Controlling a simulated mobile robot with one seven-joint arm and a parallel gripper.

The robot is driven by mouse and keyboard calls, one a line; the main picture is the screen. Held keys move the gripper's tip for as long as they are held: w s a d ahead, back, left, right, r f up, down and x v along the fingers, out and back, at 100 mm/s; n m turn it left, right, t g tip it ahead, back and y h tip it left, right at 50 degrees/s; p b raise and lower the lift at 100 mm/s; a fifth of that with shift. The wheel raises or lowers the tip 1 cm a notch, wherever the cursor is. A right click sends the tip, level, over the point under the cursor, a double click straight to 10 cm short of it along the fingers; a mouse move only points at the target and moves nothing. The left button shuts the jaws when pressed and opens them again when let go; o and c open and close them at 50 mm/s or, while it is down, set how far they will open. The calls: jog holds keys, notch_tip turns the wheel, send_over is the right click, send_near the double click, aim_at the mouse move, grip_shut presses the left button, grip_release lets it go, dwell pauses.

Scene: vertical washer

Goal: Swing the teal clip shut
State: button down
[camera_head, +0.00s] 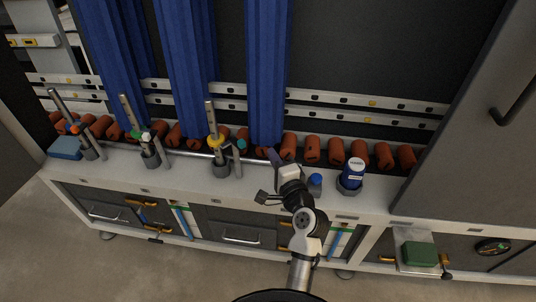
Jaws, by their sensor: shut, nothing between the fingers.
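The teal clip (240,144) is a small piece beside the third upright grey post, just right of its yellow collar (215,141). It is too small to tell how far it is swung open. My gripper (272,154) is shut and empty, a short way right of the clip and apart from it in the picture. Its dark fingers point up and left over the light ledge, near the row of red-brown rollers. My wrist hides part of the ledge below and right of the fingers.
Two more posts (130,120) (69,117) stand left along a horizontal rod. Blue curtain strips (190,70) hang behind. A blue bottle (352,174) in a holder and a blue-capped item (315,181) stand right of my wrist. A blue block (65,148) lies far left.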

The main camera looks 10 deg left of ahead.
aim_at(233, 144)
jog(key=w+a+p, duration=0.3)
jog(key=w+a, duration=0.1)
jog(key=a, duration=0.2)
jog(key=shift+a, duration=0.3)
jog(key=shift+r+h+p, duration=0.1)
jog(key=shift+h+p, duration=0.2)
jog(key=shift+p, duration=0.2)
